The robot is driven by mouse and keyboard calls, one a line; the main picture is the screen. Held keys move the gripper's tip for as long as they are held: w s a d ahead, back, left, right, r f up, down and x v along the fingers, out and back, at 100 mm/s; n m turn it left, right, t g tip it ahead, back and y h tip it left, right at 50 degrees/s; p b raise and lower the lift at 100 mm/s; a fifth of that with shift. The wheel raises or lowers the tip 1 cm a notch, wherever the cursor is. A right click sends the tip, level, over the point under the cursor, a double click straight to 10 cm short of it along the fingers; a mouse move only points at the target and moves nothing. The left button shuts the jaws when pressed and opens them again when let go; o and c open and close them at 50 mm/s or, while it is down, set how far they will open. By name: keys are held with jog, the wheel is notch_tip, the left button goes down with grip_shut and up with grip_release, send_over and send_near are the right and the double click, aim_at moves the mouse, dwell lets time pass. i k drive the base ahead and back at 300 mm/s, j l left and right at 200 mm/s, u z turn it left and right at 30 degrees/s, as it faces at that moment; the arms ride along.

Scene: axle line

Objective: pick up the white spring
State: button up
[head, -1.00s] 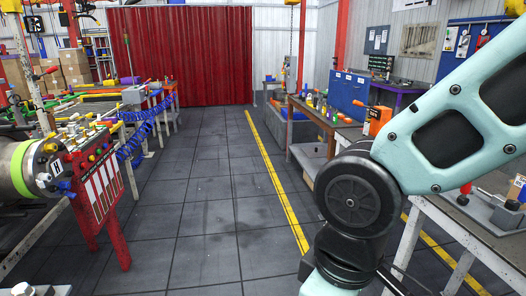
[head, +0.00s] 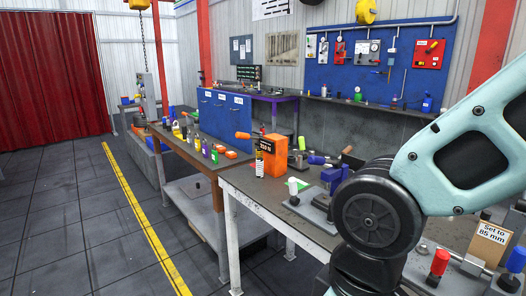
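I cannot make out a white spring for certain in the head view. A small white upright piece (head: 293,187) with a green part beside it stands on the near workbench, but it is too small to tell what it is. My gripper is not in view; only my teal and black arm links show at the right, and they hide part of the near bench.
The near workbench (head: 262,190) carries an orange block (head: 274,156), a blue vise (head: 332,178) and a "Set to 85 mm" sign (head: 492,233). A farther bench (head: 185,150) holds several bottles. Dark floor (head: 75,215) with a yellow line (head: 140,215) is clear at left.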

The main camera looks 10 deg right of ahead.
aim_at(259, 161)
jog(key=i+z, duration=0.1)
jog(key=z, duration=0.9)
jog(key=i+j+z, duration=0.1)
jog(key=j+z, duration=1.2)
jog(key=j, duration=0.2)
jog(key=k+j+z, duration=0.1)
jog(key=j+z, duration=0.3)
jog(key=k+j, duration=0.1)
jog(key=j, duration=0.3)
jog(key=k+j+z, duration=0.1)
jog(key=j, duration=0.35)
jog(key=k+j, duration=0.15)
jog(key=j, duration=0.25)
jog(key=k+j+z, duration=0.1)
jog(key=j, duration=0.35)
jog(key=k+j, duration=0.2)
jog(key=j, duration=0.2)
jog(key=k+j+z, duration=0.1)
jog(key=j, duration=0.3)
jog(key=k+j, duration=0.2)
jog(key=j, duration=0.2)
jog(key=k+j, duration=0.2)
jog(key=j, duration=0.15)
jog(key=i+j+z, duration=0.05)
